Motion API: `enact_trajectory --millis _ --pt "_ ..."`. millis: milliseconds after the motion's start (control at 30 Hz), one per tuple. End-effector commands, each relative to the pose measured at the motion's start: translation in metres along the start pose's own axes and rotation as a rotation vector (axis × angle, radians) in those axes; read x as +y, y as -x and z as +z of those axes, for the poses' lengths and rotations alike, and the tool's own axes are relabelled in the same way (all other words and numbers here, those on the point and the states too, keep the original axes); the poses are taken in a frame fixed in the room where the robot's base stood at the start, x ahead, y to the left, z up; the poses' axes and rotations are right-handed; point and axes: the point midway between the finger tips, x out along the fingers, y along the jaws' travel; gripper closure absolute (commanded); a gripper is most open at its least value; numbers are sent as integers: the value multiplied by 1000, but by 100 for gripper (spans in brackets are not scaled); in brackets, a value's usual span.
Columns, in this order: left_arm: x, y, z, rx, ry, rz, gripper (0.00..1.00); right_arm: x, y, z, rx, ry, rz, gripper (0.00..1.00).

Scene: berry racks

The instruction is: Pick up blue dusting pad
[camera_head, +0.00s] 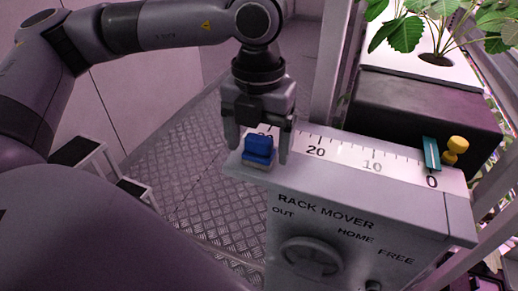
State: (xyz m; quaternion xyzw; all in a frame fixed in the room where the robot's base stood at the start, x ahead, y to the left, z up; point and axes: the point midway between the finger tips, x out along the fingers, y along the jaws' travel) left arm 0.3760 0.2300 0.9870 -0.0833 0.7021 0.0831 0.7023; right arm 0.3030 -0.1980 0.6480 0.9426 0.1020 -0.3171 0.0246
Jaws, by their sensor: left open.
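The blue dusting pad (258,150) sits on the left end of the top of the grey rack mover box, beside the printed scale. It has a blue upper part and a pale underside. My left gripper (257,148) is open and points down over the pad. One finger is on each side of the pad, and I cannot tell whether either touches it. My right gripper is not in view.
The rack mover box (350,225) has a dial (311,258) on its front. A teal slider (431,153) and a yellow knob (456,147) stand near the scale's zero. Leafy plants (440,25) grow in a dark planter behind. Metal posts stand nearby.

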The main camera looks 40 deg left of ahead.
Motion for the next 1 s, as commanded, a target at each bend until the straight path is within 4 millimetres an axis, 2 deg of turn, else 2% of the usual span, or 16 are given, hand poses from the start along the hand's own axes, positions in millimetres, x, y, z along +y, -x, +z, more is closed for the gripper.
enact_trajectory --millis 100,133,300,567,733,867,1000 --pt "0 0 0 0 0 0 17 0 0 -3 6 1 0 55" --pt "0 0 0 0 0 0 24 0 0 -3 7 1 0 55" --pt "0 0 0 1 0 0 77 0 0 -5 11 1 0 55" --pt "0 1 0 0 0 0 77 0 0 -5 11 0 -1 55" --pt "0 8 0 -1 0 0 77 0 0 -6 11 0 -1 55" --pt "-1 23 1 -2 0 -1 77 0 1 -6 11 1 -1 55" --pt "-1 53 1 -4 0 -3 77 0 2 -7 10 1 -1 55"
